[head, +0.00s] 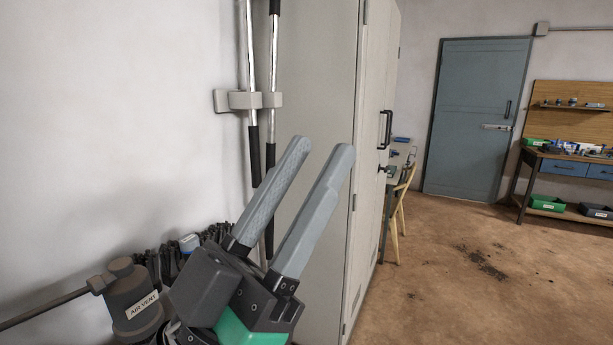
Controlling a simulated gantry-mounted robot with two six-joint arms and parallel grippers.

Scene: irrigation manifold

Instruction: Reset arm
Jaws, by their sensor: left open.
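My left gripper (317,154) is raised in the lower middle of the head view, with its two grey fingers pointing up and to the right. The fingers stand apart with nothing between them. It is in front of the tall grey cabinet (315,60) and hides part of the cabinet's lower side. My right gripper is not in view.
A dark air vent fitting (132,295) with a label stands at lower left beside a pipe. Two poles (251,60) hang in a wall clip. A chair (401,205), a blue door (476,120) and a workbench (570,160) are farther back. Open floor lies at right.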

